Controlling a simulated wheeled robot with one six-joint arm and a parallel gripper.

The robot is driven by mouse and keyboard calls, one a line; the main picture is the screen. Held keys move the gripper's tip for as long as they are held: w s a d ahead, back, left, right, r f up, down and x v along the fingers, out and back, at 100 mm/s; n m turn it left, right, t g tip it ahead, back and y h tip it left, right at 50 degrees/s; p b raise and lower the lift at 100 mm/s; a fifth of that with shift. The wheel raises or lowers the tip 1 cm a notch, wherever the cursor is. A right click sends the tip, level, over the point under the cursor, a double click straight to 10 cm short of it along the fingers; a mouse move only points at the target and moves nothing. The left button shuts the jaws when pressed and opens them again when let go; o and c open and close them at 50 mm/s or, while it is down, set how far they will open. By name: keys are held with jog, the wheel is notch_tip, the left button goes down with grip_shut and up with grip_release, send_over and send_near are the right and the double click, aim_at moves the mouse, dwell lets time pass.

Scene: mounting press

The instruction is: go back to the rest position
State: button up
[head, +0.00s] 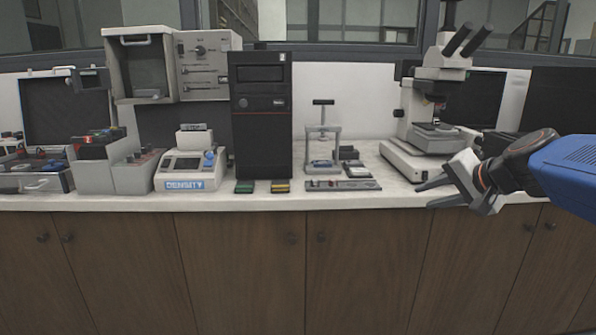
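My gripper (425,196) is at the right of the head view, in front of the counter's front edge and below the microscope (436,105). Its two grey fingers point left and stand apart, with nothing visible between them. My blue arm reaches in from the right edge. The small mounting press (323,145), a grey frame with a black T-handle, stands upright on the counter near the middle, well left of my gripper.
The white counter (215,200) runs across above brown cabinets (370,270). The space before the cabinets looks clear.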

jog(key=s+a+f+n+g+h, duration=0.1)
jog(key=s+f+n, duration=0.3)
jog(key=s+f, duration=0.5)
jog(key=s+a+f+n+g+h, duration=0.2)
jog(key=s+f+n+g, duration=0.2)
jog(key=s+f, duration=0.5)
jog(key=s+n, duration=0.1)
jog(key=s, duration=0.6)
jog(key=shift+s+f+g+h, duration=0.15)
jog(key=shift+f+g+h, duration=0.15)
jog(key=shift+h, duration=0.1)
jog(key=shift+r, duration=0.1)
dwell(0.7)
